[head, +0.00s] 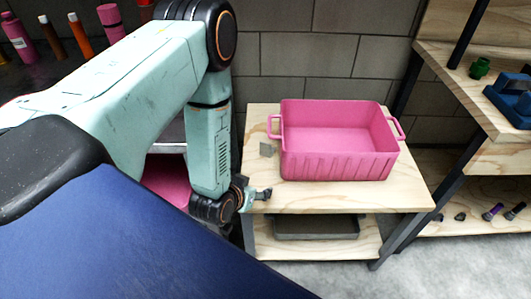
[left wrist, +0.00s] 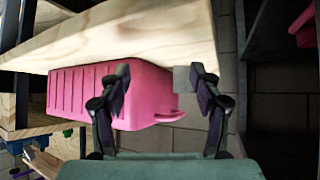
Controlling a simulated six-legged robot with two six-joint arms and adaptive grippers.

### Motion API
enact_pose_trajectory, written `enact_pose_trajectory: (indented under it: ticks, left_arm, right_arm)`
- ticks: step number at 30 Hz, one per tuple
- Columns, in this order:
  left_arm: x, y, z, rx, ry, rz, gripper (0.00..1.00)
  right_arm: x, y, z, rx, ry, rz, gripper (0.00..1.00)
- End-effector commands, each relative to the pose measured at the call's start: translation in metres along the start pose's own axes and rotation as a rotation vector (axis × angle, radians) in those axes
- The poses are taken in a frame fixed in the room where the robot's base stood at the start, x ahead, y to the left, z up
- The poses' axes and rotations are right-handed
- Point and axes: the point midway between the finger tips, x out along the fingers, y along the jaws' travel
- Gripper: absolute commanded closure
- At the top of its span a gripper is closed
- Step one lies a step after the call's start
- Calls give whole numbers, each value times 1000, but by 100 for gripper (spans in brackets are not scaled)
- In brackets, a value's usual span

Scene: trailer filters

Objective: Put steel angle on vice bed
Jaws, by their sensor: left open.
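The steel angle appears to be the small grey piece (head: 267,149) on the wooden table (head: 330,199), just left of the pink bin (head: 338,160). In the left wrist view, a small grey plate (left wrist: 181,79) shows by the right-hand finger, between the spread fingertips. My left gripper (head: 262,193) is at the table's front left corner, nearer than the grey piece. It is open and empty; its spread fingers also show in the left wrist view (left wrist: 160,73). A blue vice (head: 512,98) stands on the right workbench; its bed is mostly cut off at the picture's edge. My right gripper is out of view.
The pink bin takes up much of the table and looks empty. A grey tray (head: 316,228) lies on the lower shelf. A green object (head: 480,68) stands near the vice. A dark table leg (head: 405,238) stands between table and workbench. A block wall is behind.

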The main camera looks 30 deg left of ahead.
Motion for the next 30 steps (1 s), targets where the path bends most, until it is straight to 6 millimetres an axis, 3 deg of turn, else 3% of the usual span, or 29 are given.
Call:
enact_pose_trajectory:
  ticks: [4, 9, 30]
  left_arm:
    - [21, -26, -47, -1, 199, -36, 36]
    - [29, -43, -74, 6, 316, -57, 36]
    - [99, -45, -96, 8, 318, -55, 36]
  right_arm:
    - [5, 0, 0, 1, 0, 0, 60]
    - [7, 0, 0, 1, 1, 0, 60]
    - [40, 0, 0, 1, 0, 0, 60]
